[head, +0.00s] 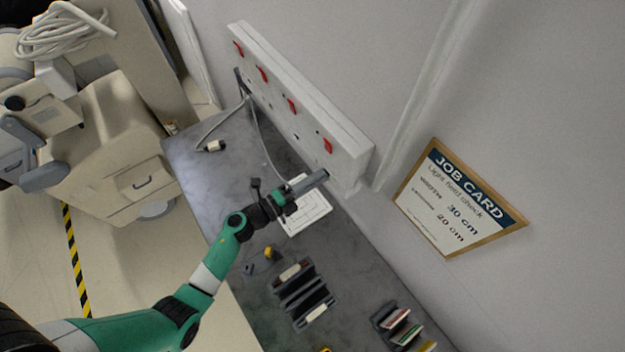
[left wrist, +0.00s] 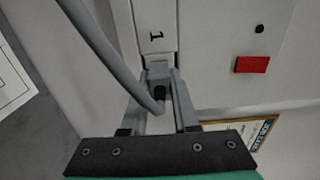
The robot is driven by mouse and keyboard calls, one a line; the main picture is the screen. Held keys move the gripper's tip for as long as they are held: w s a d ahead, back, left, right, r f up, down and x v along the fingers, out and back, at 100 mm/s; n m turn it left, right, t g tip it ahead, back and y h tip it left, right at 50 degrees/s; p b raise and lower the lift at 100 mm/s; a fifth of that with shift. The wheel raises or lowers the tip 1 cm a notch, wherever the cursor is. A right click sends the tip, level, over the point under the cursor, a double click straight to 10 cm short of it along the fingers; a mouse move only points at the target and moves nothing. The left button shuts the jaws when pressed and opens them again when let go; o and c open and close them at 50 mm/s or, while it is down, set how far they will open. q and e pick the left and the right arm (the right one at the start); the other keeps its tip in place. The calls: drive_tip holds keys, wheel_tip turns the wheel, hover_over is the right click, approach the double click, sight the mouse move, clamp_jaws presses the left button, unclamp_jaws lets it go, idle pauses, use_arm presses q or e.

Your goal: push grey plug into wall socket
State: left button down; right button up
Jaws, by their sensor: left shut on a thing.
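My left gripper (head: 322,177) is at the near end of a long white socket panel (head: 268,80) with several red switches. In the left wrist view, the gripper (left wrist: 160,78) is shut on the grey plug (left wrist: 158,66), with a grey cable (left wrist: 108,52) curving away to the upper left. The plug is up close to the panel face (left wrist: 155,20), just below the label "1". The socket behind it is hidden, and I cannot tell whether the plug touches or enters it. In the head view the fingers hide the plug. My right gripper is not in view.
A white sheet (head: 308,212) lies under the gripper. Dark holders (head: 303,292) and a rack of cards (head: 398,325) stand nearer. A job card (head: 458,198) hangs on the wall. A beige cart (head: 125,140) stands at left.

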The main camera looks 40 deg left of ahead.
use_arm(q)
drive_tip(key=shift+w, duration=0.25)
drive_tip(key=c, duration=0.6)
unclamp_jaws()
drive_tip(key=s+a+p, duration=0.1)
drive_tip(key=s, duration=1)
drive_tip(key=shift+s+a, duration=0.15)
drive_tip(key=shift+a, duration=0.25)
